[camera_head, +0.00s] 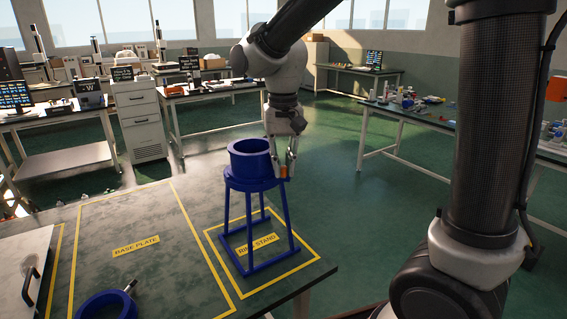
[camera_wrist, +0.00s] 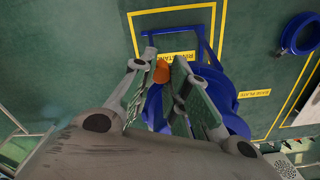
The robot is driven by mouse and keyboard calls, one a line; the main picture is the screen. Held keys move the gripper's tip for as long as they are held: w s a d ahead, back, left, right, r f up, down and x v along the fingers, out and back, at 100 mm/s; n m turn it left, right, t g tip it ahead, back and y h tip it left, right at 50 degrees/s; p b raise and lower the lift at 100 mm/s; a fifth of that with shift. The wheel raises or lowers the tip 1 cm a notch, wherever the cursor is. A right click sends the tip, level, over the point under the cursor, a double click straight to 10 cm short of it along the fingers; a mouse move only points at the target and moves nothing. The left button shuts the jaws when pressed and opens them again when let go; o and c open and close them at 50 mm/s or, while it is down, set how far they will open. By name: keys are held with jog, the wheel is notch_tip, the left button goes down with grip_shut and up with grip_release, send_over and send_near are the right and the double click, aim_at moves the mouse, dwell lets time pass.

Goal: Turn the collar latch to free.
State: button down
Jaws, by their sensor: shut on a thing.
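A blue collar (camera_head: 250,160) sits on top of a blue four-legged ring stand (camera_head: 247,222). An orange knob (camera_head: 284,173), which looks like the collar latch, is at the collar's right side. My gripper (camera_head: 285,170) points down there, shut on the orange knob. In the wrist view the orange knob (camera_wrist: 161,71) shows between the fingertips, with the blue collar (camera_wrist: 228,117) partly hidden behind the fingers. I cannot tell the latch's angle.
The stand stands inside a yellow outline marked RING STAND on the grey table (camera_head: 150,275). A second blue ring (camera_head: 105,304) with a short metal pin lies at the front. A panel with a black handle (camera_head: 30,285) is at left.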

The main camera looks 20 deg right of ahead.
jog(key=c, duration=1.4)
grip_release()
notch_tip(320, 180, up, 12)
